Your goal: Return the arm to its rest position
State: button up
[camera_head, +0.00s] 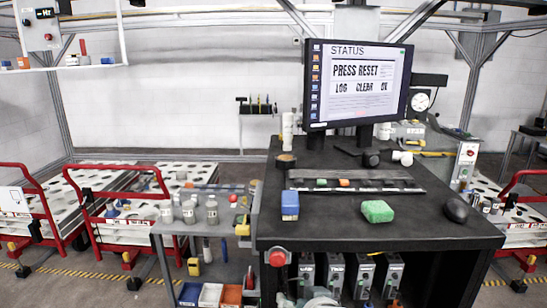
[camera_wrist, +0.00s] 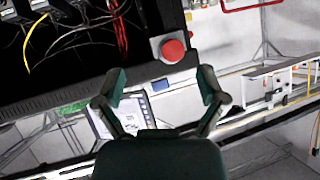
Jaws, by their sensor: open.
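My gripper (camera_wrist: 161,85) shows in the wrist view with its two dark green fingers spread apart and nothing between them. A red round button (camera_wrist: 172,50) on a grey box lies just beyond the gap between the fingertips; I cannot tell the distance. The same kind of red button (camera_head: 277,258) sits at the front left corner of the black workbench (camera_head: 340,222) in the head view. My gripper cannot be made out in the head view.
The workbench carries a monitor (camera_head: 357,85), a blue block (camera_head: 290,205), a green block (camera_head: 377,211) and a black mouse (camera_head: 456,211). A grey side table (camera_head: 180,226) with several bottles stands left. Red-railed carts (camera_head: 120,205) stand further left. Cables (camera_wrist: 75,35) hang in the wrist view.

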jog(key=s+d+g+h, duration=0.3)
jog(key=s+d+g, duration=0.3)
jog(key=s+d, duration=0.4)
jog(key=s, duration=0.4)
jog(key=shift+s+d+r, duration=0.15)
jog(key=shift+s+d, duration=0.05)
dwell(0.8)
